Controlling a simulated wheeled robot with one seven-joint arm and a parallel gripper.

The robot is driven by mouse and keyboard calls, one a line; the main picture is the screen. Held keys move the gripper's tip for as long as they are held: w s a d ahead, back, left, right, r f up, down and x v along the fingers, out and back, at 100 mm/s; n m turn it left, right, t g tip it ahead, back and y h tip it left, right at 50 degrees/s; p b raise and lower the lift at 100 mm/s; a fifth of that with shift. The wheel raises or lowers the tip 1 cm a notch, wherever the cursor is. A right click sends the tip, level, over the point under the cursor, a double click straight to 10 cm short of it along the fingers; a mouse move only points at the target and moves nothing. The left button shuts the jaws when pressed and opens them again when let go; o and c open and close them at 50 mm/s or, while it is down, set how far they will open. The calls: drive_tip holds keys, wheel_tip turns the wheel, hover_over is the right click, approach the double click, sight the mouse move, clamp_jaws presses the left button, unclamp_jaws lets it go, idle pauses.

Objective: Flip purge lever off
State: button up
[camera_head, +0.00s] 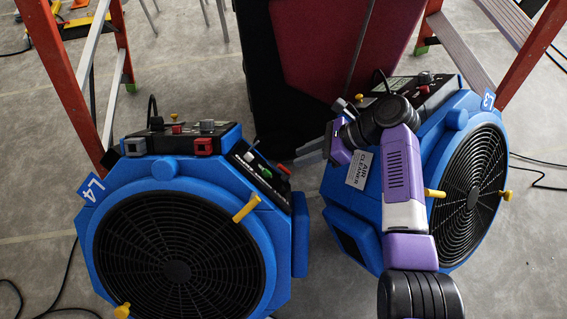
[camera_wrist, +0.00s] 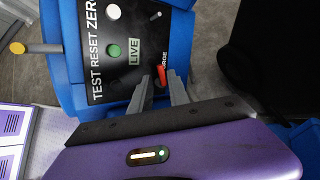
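The purge lever (camera_wrist: 163,76) is a small red lever at the lower end of a black control panel (camera_wrist: 125,75), beside a partly hidden "PURGE" label. In the head view the red lever (camera_head: 284,169) sits at the right end of the left blue machine's side panel. My gripper (camera_wrist: 161,76) is open. In the wrist view its two grey fingertips lie on either side of the red lever, with a gap; contact cannot be told. In the head view my gripper (camera_head: 300,158) reaches left from the right machine toward that panel.
The panel also has a green button (camera_wrist: 113,50), a white button (camera_wrist: 114,12) and a small white-tipped toggle (camera_wrist: 155,16). The left blue machine (camera_head: 170,180) and right blue machine (camera_head: 455,150) stand close together. Orange ladders (camera_head: 55,60) and a dark red-faced object (camera_head: 320,40) stand behind.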

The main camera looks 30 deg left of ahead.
sight(281, 165)
drive_tip(key=b+x, duration=0.3)
drive_tip(key=x, duration=0.4)
drive_tip(key=shift+s+a+f, duration=0.1)
drive_tip(key=shift+a+f, duration=0.1)
clamp_jaws()
